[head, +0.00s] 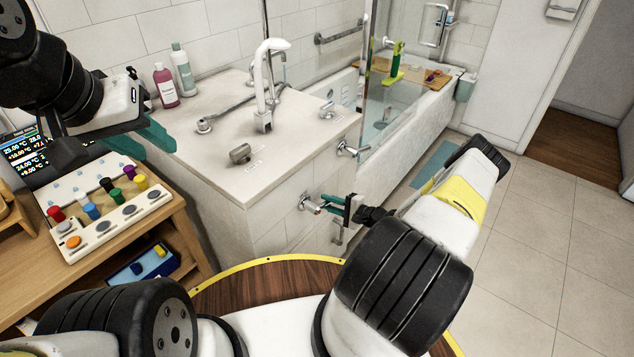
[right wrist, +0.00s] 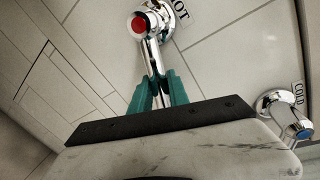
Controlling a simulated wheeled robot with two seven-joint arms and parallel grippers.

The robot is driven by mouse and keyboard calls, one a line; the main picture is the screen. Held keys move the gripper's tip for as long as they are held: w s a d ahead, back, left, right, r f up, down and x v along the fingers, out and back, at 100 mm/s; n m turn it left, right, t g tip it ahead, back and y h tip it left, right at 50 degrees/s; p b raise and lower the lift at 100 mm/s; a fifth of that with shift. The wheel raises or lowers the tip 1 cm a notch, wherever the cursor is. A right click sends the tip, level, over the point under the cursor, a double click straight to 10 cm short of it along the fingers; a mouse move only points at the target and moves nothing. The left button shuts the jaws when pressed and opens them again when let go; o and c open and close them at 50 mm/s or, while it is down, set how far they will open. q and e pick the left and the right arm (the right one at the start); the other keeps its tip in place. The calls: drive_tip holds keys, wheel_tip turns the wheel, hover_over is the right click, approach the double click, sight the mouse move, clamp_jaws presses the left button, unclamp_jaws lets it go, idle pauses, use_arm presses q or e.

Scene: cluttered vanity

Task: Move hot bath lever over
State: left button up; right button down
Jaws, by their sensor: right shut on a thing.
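The hot bath lever (head: 312,205) is a chrome tap on the front tiled wall below the counter. In the right wrist view its red-capped hub (right wrist: 140,26) sits beside a "HOT" label, and its chrome lever arm runs down between the teal fingers. My right gripper (head: 336,204) is shut on this lever arm; its fingers also show in the right wrist view (right wrist: 158,93). The lever's gripped end is partly hidden by the fingers. My left gripper (head: 146,142) is at the left, above the wooden desk, with teal fingers apart and empty.
The cold lever (right wrist: 293,124), blue-tipped and labelled "COLD", is right of my right gripper; it also shows in the head view (head: 350,150). The counter (head: 210,150) carries a faucet (head: 264,90) and bottles (head: 182,70). A button panel (head: 105,215) stands left. Floor is clear at right.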

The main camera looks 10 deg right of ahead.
idle(0.3)
drive_tip(key=c, duration=1.3)
unclamp_jaws()
drive_tip(key=shift+o, duration=0.2)
drive_tip(key=v, duration=0.7)
drive_tip(key=shift+s+d, duration=0.25)
drive_tip(key=shift+s, duration=0.05)
drive_tip(key=shift+r, duration=0.15)
